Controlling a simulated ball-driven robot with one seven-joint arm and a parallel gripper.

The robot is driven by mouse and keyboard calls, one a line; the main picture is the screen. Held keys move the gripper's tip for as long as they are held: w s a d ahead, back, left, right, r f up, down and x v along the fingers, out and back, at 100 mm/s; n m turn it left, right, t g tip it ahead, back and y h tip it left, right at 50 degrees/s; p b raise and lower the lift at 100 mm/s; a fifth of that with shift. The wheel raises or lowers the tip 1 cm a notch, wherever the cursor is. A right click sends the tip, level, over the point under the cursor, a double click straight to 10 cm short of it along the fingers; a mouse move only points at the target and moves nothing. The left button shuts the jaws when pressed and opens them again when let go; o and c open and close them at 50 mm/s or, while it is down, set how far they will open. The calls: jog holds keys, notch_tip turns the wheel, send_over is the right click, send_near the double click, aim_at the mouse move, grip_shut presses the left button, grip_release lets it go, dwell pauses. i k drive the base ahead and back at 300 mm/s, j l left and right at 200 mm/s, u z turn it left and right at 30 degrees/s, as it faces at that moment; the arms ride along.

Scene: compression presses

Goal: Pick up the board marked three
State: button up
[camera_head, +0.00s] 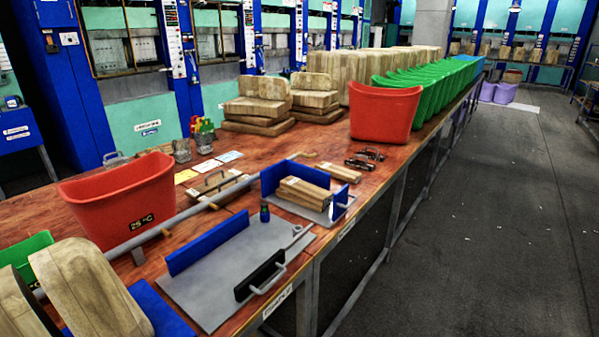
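No board with a readable three shows in the head view. A flat grey board (215,287) lies on the near part of the wooden bench, with an upright blue strip (208,244) along its left side. A black block (260,274) and a grey metal handle (268,282) are at its right edge. A smaller grey board (313,214) with blue walls (285,178) lies behind it and carries wooden blocks (304,192). White labels (277,303) on the bench edge are too small to read. My gripper is not in view.
A red bin (120,203) stands on the bench (220,212) at left and another red bin (384,112) farther back, before a row of green bins (430,97). Wooden blocks (90,287) stand at the near left. The dark floor (480,230) at right is clear.

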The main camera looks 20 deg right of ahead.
aim_at(338, 172)
jog(key=i+l+u, duration=0.3)
jog(key=i+l, duration=0.2)
jog(key=l, duration=0.2)
jog(key=i+l+u, duration=0.1)
jog(key=i+l, duration=0.15)
jog(key=i+l+u, duration=0.15)
jog(key=l, duration=0.35)
